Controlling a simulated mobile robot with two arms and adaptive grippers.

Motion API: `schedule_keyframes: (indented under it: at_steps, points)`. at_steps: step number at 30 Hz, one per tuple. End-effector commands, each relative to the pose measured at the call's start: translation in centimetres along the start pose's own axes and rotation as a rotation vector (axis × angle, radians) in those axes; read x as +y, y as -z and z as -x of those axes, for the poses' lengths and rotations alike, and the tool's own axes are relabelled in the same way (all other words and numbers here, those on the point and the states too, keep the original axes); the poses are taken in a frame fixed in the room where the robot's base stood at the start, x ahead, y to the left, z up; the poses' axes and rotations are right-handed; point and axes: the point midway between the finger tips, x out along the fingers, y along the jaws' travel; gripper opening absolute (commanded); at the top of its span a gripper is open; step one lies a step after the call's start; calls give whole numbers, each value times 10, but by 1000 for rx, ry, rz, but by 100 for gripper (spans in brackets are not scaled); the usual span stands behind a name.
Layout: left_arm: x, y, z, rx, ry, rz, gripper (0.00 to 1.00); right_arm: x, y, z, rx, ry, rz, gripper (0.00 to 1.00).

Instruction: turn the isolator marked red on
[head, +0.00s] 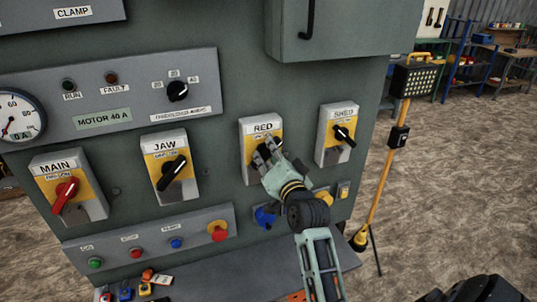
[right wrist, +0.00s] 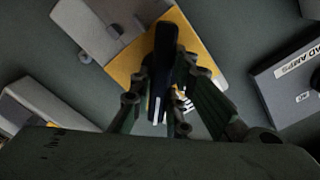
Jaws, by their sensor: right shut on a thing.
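The isolator marked RED (head: 261,126) is a grey box with a yellow plate on the green cabinet, between JAW and SHED. My right gripper (head: 267,154) is at the front of it, its fingers covering most of the handle and the lower marking. In the right wrist view the black handle (right wrist: 163,72) stands between the fingers over the yellow plate (right wrist: 201,57), and the gripper is shut on it. The handle's exact angle against the on and off marks cannot be read. My left gripper is not in view.
Beside RED are the JAW isolator (head: 171,168), the SHED isolator (head: 338,135) and the MAIN isolator (head: 68,188) with a red handle. Below are a push-button panel (head: 150,243) and a blue padlock-like item (head: 265,217). A work lamp on a yellow stand (head: 384,172) stands right of the cabinet.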

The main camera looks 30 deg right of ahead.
Motion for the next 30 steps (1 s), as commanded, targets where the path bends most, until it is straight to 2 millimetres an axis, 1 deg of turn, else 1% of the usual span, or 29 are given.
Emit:
schedule_keyframes:
  at_steps: [1, 7, 16, 19, 23, 30]
  points:
    - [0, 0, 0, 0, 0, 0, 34, 0, 0, 0, 0, 1, -5, 17]
    - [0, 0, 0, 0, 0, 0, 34, 0, 0, 0, 0, 0, -3, 34]
    - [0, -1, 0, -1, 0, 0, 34, 0, 0, 1, 0, 0, -1, 34]
    - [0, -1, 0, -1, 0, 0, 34, 1, -1, 6, -1, -1, -1, 34]
    - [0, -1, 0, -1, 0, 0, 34, 1, -1, 25, -1, -2, -1, 34]
    - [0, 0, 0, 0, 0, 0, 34, 1, -1, 76, -2, -2, -2, 34]
